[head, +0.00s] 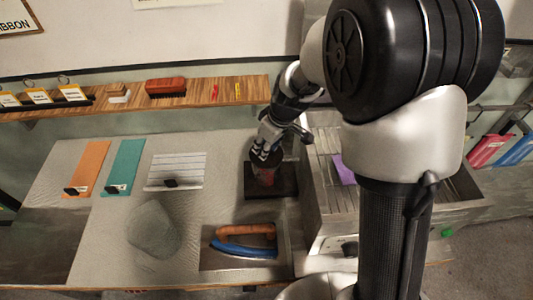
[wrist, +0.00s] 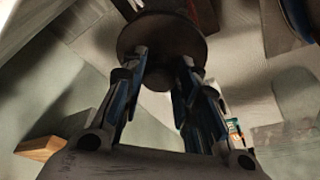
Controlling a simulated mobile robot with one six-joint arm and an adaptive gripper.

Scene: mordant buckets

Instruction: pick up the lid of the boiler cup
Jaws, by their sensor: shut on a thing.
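The boiler cup (head: 264,176), small and reddish, stands on a dark square pad (head: 285,187) right of the middle of the table. My gripper (head: 265,153) is directly over it, pointing down. In the wrist view my gripper (wrist: 160,65) has its two fingers on either side of the dark knob of a round dark lid (wrist: 160,36), shut on it. The head view shows the lid at or just above the cup's top; I cannot tell whether they touch. My fingers hide part of the lid and the cup's upper part.
A blue iron with an orange handle (head: 246,232) lies in front of the cup. A grey lump (head: 153,230) and orange (head: 90,165), teal (head: 124,165) and striped (head: 177,168) cloths lie left. A slatted box (head: 322,190) stands close right; a wooden shelf (head: 215,93) runs behind.

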